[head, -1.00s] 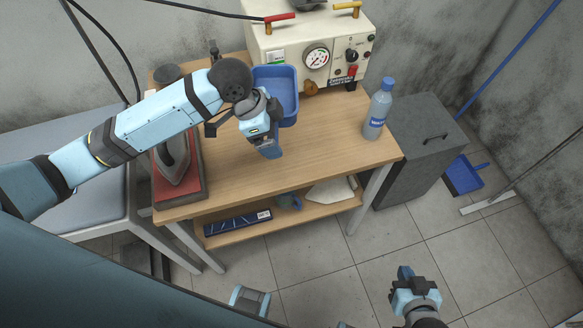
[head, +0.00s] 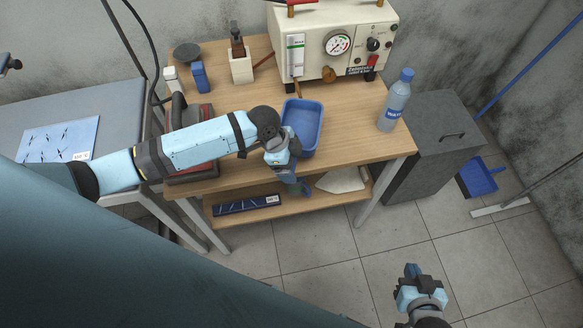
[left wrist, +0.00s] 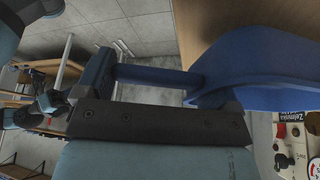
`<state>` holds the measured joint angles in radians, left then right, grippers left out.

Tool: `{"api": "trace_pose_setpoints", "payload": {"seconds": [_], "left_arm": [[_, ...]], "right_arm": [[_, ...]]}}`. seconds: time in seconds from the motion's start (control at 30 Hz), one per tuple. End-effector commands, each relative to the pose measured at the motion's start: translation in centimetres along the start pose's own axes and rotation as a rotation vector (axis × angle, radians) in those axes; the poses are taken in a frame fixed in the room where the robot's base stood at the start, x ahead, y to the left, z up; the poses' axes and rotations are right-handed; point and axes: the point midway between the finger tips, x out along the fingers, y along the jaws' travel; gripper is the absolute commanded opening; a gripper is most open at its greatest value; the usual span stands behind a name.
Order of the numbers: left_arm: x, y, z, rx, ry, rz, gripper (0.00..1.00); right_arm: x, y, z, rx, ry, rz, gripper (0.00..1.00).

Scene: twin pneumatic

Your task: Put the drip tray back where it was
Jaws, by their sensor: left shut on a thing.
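The drip tray (head: 302,125) is a blue, shallow, open box at the front part of the wooden table, in front of the cream machine. My left gripper (head: 291,178) is at the tray's near end, shut on it. I cannot tell whether the tray touches the tabletop. My right gripper (head: 411,272) is low over the floor, away from the table; its jaw opening is unclear.
The cream machine (head: 310,55) with a gauge stands at the table's back. A water bottle (head: 394,105) stands to the tray's right. Bare wood (head: 350,115) lies between tray and bottle.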

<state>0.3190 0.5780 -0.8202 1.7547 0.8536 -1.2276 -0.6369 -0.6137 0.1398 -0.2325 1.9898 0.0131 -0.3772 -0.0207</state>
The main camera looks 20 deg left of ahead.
Motion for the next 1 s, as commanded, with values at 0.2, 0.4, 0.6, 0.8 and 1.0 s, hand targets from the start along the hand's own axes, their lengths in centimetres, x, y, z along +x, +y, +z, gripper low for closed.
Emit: {"api": "trace_pose_setpoints", "payload": {"seconds": [0.2, 0.4, 0.6, 0.8, 1.0], "left_arm": [[1.5, 0.1, 0.6, -0.002, 0.0, 0.001, 0.34], [3.9, 0.1, 1.6, -0.001, 0.0, 0.001, 0.34], [4.0, 0.0, 1.7, 0.0, 0.001, -0.001, 0.34], [4.3, 0.0, 1.8, 0.0, 0.0, 0.0, 0.94], [4.2, 0.0, 1.8, -0.001, 0.0, 0.0, 1.0]], "right_arm": [[0.0, 0.0, -0.1, 0.0, 0.0, 0.0, 0.0], [-0.1, -0.1, -0.3, 0.0, 0.004, -0.001, 0.0], [-0.2, -0.2, -0.5, 0.0, 0.007, -0.003, 0.0], [-0.1, -0.2, -0.4, 0.0, 0.006, -0.004, 0.0], [-0.1, -0.2, -0.3, 0.0, 0.004, -0.004, 0.0]]}}
